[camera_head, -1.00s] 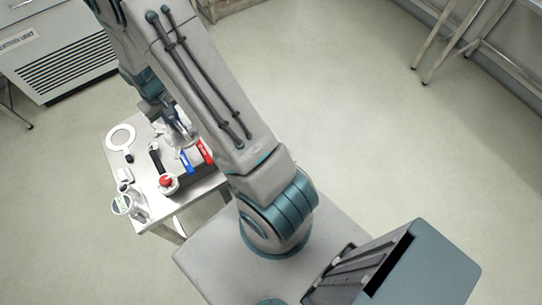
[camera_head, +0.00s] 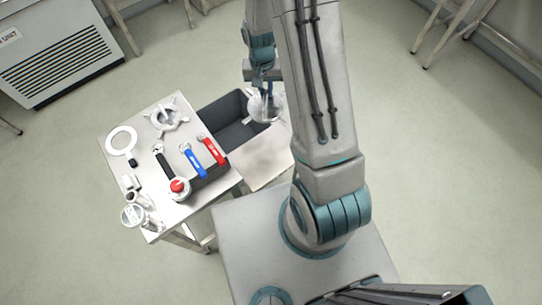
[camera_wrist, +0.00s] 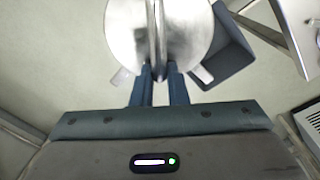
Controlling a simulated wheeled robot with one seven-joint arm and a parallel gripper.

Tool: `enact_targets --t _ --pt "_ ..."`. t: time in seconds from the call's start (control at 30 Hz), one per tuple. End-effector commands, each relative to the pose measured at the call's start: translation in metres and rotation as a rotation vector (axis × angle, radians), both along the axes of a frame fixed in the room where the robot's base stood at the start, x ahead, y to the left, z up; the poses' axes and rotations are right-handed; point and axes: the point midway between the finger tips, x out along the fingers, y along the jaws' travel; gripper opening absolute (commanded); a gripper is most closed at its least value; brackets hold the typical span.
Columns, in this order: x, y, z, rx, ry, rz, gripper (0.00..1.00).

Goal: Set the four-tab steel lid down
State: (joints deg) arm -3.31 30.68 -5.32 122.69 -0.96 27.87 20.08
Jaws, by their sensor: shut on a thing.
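My gripper (camera_wrist: 160,72) is shut on this bar in the wrist view. In the head view the lid (camera_head: 268,108) hangs tilted or edge-blurred under my gripper (camera_head: 265,90), at the right end of a dark grey bin (camera_head: 222,110). The bin also shows behind the lid in the wrist view (camera_wrist: 232,62). I cannot tell the height of the lid above the bin or the surface below.
A steel table (camera_head: 150,178) carries a white lobed ring fitting (camera_head: 168,113), a flat white ring (camera_head: 121,140), a red-knobbed part (camera_head: 179,187), blue (camera_head: 192,160) and red (camera_head: 211,151) handled tools, and a clear jar (camera_head: 133,215). A pale low surface (camera_head: 262,165) lies right of the table.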

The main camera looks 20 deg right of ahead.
Motion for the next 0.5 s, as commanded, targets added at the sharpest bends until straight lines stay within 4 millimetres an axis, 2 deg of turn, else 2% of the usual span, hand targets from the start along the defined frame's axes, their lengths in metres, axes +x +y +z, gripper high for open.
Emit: enact_targets --t 0.03,0.3,0.5 --pt "-0.007 -0.008 -0.025 -0.001 0.0 -0.112 0.0" --pt "-0.047 -0.045 -0.087 -0.003 -0.011 -0.806 0.0" --pt "-0.078 -0.066 -0.132 -0.004 -0.019 -1.32 0.0"
